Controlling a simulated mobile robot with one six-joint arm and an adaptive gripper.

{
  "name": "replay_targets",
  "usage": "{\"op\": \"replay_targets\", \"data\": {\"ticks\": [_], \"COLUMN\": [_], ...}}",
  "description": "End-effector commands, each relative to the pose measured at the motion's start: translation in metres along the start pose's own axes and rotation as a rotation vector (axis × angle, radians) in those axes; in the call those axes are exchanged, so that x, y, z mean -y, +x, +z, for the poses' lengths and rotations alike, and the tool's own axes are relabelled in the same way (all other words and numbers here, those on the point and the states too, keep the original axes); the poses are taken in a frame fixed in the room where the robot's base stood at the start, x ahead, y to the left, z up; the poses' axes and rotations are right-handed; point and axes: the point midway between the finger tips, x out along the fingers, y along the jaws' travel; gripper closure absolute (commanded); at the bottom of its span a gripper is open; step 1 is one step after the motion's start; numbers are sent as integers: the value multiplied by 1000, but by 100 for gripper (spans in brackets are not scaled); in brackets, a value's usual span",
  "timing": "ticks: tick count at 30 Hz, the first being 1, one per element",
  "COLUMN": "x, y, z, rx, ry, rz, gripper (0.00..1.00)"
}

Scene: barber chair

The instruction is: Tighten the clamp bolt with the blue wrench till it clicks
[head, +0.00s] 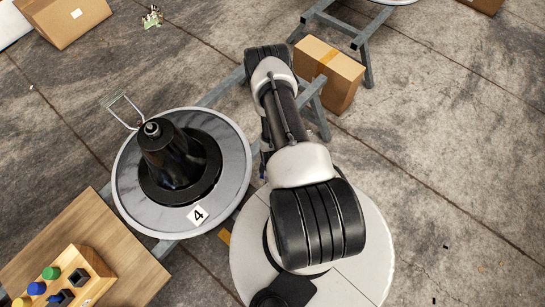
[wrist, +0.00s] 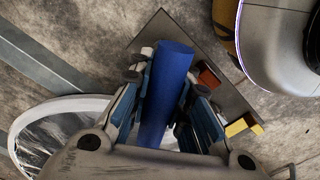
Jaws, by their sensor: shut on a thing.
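My gripper (wrist: 167,85) is shut on a thick blue handle (wrist: 171,70) in the wrist view, taken to be the blue wrench. The handle lies between both fingers; its working end cannot be made out. In the head view my arm hides the gripper and the wrench. There, a black tapered column (head: 172,165) stands on a round grey plate (head: 230,160) marked 4. A small metal bolt-like tip (head: 151,128) tops the column; I cannot tell whether it is the clamp bolt.
A wooden block (head: 90,262) with green, blue and yellow pieces sits on a wooden table (head: 125,255) at lower left. A wire loop (head: 122,106) rises by the plate's rim. A cardboard box (head: 335,75) stands behind my arm. Floor at the right is mostly clear.

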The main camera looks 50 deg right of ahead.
Motion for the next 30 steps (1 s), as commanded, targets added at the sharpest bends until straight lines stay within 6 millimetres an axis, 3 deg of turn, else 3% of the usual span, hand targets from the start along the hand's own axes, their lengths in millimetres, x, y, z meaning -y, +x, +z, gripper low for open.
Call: {"op": "replay_targets", "data": {"ticks": [30], "x": [0], "y": [12], "z": [0], "rx": [0], "ry": [0], "rz": [0], "gripper": [100]}}
